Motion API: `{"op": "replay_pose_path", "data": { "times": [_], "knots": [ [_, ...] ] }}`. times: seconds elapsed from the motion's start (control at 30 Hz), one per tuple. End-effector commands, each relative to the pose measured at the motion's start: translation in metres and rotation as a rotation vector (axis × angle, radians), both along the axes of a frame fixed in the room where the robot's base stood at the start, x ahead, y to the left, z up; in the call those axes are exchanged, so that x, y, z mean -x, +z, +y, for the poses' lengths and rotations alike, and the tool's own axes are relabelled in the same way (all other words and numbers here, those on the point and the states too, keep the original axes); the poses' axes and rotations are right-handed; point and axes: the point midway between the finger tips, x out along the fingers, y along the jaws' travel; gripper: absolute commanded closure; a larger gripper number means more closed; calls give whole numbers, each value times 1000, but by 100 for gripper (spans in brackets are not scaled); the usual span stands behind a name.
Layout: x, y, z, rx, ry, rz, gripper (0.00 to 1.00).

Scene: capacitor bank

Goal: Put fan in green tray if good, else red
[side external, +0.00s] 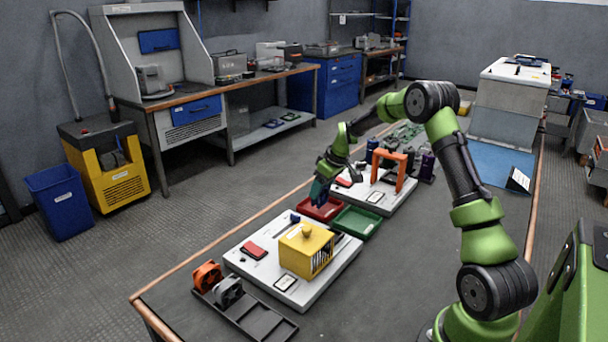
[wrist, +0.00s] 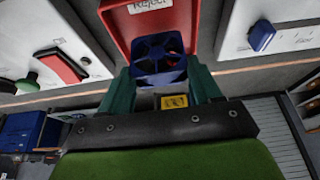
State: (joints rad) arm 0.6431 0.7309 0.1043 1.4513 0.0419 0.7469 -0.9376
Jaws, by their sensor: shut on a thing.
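A blue fan (wrist: 158,52) is held between the teal fingers of my gripper (wrist: 162,88) in the wrist view. The red tray (wrist: 114,28), with a "Reject" label, lies beyond and around the fan in that view. In the side view my gripper (side external: 319,192) points down at the red tray (side external: 332,211), close to its left part. I cannot tell whether the fan touches the tray. The green tray (side external: 357,221) stands just right of the red one and looks empty. The fan is hard to make out in the side view.
A white test board (side external: 338,262) with a yellow cage (side external: 306,250) stands in front of the trays. Another board with an orange arch (side external: 392,158) stands behind. An orange fan (side external: 207,275) and a grey fan (side external: 228,290) sit in a dark rack (side external: 258,318) at the front.

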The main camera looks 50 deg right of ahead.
Motion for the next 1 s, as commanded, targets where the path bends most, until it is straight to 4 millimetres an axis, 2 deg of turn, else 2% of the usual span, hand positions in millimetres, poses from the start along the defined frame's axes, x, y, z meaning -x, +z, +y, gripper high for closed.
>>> {"op": "replay_pose_path", "data": {
  "times": [0.13, 0.5, 0.53, 0.67, 0.7, 1.0],
  "knots": [
    [0, -14, 0, -1, 0, 0, 68],
    [0, -18, 0, 0, 0, 0, 68],
    [0, -18, 0, 0, 0, -1, 34],
    [0, -17, 0, 0, 0, -1, 14],
    [0, -17, 0, 0, 0, -1, 11],
    [0, -15, 0, 1, 0, -1, 11]
  ]
}}
